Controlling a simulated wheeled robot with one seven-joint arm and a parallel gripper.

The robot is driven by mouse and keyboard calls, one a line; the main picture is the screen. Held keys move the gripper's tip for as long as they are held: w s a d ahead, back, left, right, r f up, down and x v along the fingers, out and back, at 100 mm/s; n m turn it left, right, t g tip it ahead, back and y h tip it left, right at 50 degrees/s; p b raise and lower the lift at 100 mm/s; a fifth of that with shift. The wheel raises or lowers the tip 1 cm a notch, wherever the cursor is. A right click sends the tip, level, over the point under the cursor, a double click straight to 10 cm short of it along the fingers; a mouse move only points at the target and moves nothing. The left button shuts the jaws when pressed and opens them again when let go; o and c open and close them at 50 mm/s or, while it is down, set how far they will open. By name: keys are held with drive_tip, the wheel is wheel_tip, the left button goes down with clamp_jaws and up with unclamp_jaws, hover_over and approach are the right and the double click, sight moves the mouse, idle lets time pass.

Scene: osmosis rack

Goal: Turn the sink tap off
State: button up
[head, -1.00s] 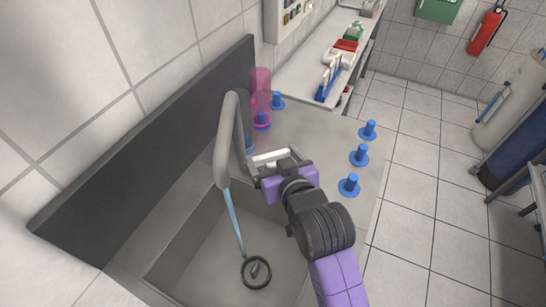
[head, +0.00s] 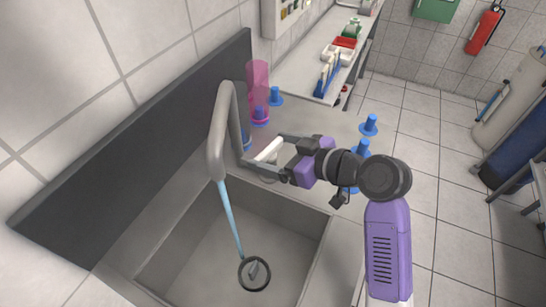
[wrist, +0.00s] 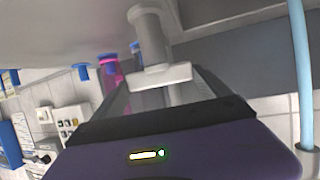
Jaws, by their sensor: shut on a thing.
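The grey tap (head: 218,140) arches over the sink (head: 205,262) at its back edge. A pale blue stream of water (head: 230,220) runs from its spout into the basin by the drain; the stream also shows in the wrist view (wrist: 302,70). My gripper (head: 265,152) is at the right of the tap, its fingers on either side of the white tap lever (head: 270,149) and shut on it. In the wrist view the lever (wrist: 160,76) lies between the fingers, with the grey tap body (wrist: 150,35) beyond it. The exact finger contact is partly hidden.
A pink cylinder (head: 258,80) and several blue pegs (head: 275,97) stand on the counter behind and right of the tap. A dark backsplash (head: 130,130) borders the sink at left. A side bench (head: 305,75) with small items stands further back.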

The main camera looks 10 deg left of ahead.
drive_tip(key=shift+w+d+n+g+y+b, duration=0.15)
drive_tip(key=shift+n+g+y+b, duration=0.35)
drive_tip(key=shift+n+g+b, duration=0.6)
drive_tip(key=shift+g, duration=0.3)
drive_tip(key=o, duration=1.2)
drive_tip(key=shift+c, duration=0.2)
drive_tip(key=v, duration=0.7)
drive_tip(key=shift+d+b, duration=0.3)
drive_tip(key=shift+b, duration=0.05)
drive_tip(key=shift+r, duration=0.1)
